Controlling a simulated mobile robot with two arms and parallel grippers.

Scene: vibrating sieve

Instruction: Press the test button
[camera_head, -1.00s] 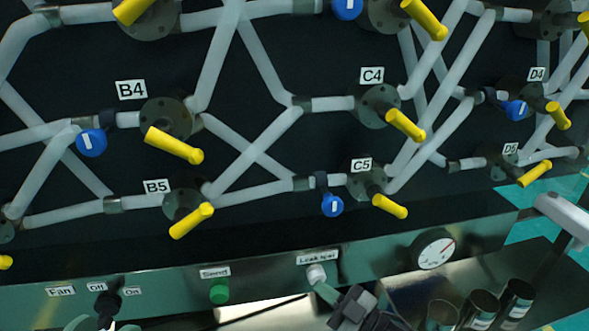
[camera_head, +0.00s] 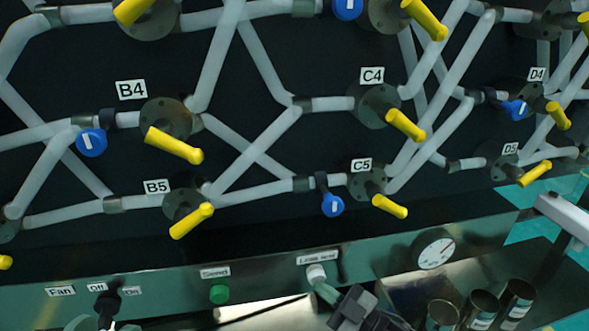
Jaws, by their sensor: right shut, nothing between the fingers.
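The white leak test button (camera_head: 316,272) is on the sloped metal panel at the bottom centre, below a "Leak test" label that is blurred. My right gripper (camera_head: 325,291) is shut and empty. Its grey-green fingertips are right at the lower edge of the button in the picture. I cannot tell whether they touch or press it. Pale green parts at the bottom left edge, by the black fan knob, look like my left gripper (camera_head: 104,324). They are mostly cut off, so its jaws cannot be judged.
A green button (camera_head: 219,293) is left of the white one. The black fan knob (camera_head: 107,302) is farther left. A round gauge (camera_head: 434,250) and several metal cups (camera_head: 480,307) are at the right. Pipes with yellow-handled valves (camera_head: 174,146) fill the dark board above.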

